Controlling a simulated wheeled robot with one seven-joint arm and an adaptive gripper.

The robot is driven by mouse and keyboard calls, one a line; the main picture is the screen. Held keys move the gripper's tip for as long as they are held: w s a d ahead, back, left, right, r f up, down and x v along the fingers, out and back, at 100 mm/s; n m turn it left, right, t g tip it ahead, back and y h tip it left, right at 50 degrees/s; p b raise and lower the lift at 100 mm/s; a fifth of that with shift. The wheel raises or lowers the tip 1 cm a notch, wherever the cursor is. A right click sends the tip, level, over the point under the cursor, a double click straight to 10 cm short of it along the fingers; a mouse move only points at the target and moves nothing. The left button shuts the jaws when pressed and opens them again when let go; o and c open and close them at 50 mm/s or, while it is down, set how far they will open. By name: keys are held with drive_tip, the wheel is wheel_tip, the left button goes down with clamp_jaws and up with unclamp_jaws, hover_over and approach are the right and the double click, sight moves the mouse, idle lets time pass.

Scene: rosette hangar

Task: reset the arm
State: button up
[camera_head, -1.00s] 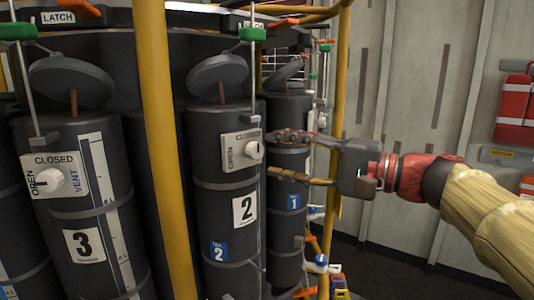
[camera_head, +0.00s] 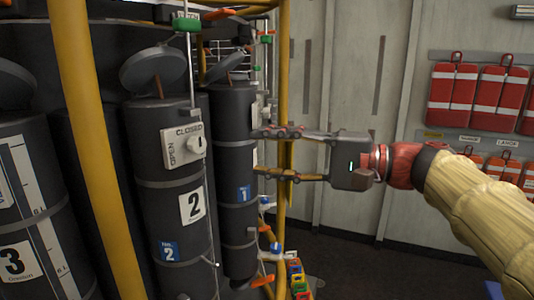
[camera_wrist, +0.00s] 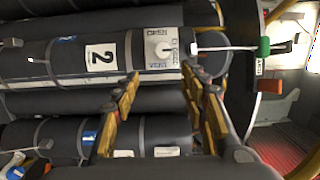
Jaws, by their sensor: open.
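My gripper (camera_head: 275,154) is open and empty in the head view, its two fingers pointing left, in front of or beside the dark bottle numbered 1 (camera_head: 236,215). I cannot tell whether they touch it. In the wrist view my gripper (camera_wrist: 165,85) shows two spread fingers with yellowish pads and nothing between them. Beyond them lies the bottle numbered 2 (camera_wrist: 70,57), with its white vent knob plate (camera_wrist: 163,50) near the fingertips. My arm (camera_head: 480,200) reaches in from the right in a pale padded sleeve.
A yellow upright post (camera_head: 95,150) and another yellow post (camera_head: 283,100) frame the bottle rack. Bottle 3 (camera_head: 20,220) stands at the left. Red bags (camera_head: 452,95) hang on the right wall. Coloured blocks (camera_head: 297,275) sit low beside the rack.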

drive_tip(key=s+d+f+m+h, duration=0.1)
drive_tip(key=d+f+h, duration=0.25)
drive_tip(key=f, duration=0.75)
drive_tip(key=s+d+f+h, duration=0.25)
drive_tip(key=f+h, duration=0.25)
drive_tip(key=f, duration=0.7)
drive_tip(key=s+d+f+n+h, duration=0.4)
drive_tip(key=s+d+f+h, duration=0.4)
drive_tip(key=s+d+f, duration=0.5)
drive_tip(key=s, duration=0.3)
drive_tip(key=shift+t+h, duration=0.3)
drive_tip(key=shift+h, duration=0.05)
drive_tip(key=shift+c, duration=0.6)
